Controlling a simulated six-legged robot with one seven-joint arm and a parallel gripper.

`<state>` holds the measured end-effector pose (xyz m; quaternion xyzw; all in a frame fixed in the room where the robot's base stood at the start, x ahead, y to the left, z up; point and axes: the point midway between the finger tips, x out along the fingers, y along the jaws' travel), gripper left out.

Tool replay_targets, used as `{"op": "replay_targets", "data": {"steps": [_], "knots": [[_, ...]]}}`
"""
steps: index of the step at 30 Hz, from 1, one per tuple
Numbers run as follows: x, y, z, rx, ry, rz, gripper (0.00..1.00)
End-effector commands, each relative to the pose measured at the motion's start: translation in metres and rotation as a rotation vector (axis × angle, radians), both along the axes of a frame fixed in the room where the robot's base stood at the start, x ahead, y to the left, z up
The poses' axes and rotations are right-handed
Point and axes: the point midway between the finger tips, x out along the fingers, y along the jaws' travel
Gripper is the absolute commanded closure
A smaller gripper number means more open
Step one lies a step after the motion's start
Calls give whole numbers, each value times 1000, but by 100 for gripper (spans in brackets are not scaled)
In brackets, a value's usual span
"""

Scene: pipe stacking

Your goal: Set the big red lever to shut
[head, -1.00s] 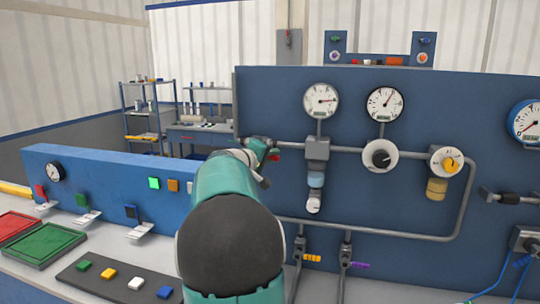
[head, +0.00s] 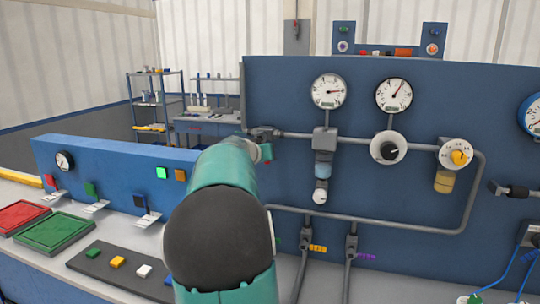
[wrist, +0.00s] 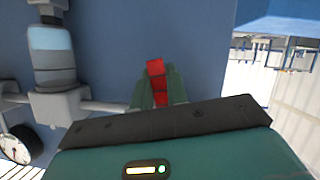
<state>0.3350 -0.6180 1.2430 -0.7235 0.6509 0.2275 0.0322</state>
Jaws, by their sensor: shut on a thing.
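The big red lever (wrist: 156,69) shows in the wrist view between the green fingers of my gripper (wrist: 158,92), with its red end standing out past them. My gripper is shut on it. In the head view my gripper (head: 265,152) is at the left end of the upper grey pipe, in front of the blue panel, close to a dark valve body (head: 264,133). The lever's base is hidden in the wrist view.
The blue panel (head: 400,215) carries gauges, knobs and grey pipes to the right of my gripper. A filter unit (head: 322,165) hangs nearby. A low blue console (head: 110,168) with small levers stands at left. Red and green trays (head: 55,232) lie on the bench.

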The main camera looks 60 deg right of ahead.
Motion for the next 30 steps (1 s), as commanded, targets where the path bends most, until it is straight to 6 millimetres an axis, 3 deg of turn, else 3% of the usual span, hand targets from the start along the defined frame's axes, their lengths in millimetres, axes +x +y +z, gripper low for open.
{"op": "replay_targets", "data": {"steps": [12,29,30], "knots": [[14,2,-1,34,-228,3,100],[16,2,0,40,-270,2,100],[16,2,0,40,-270,2,83]]}}
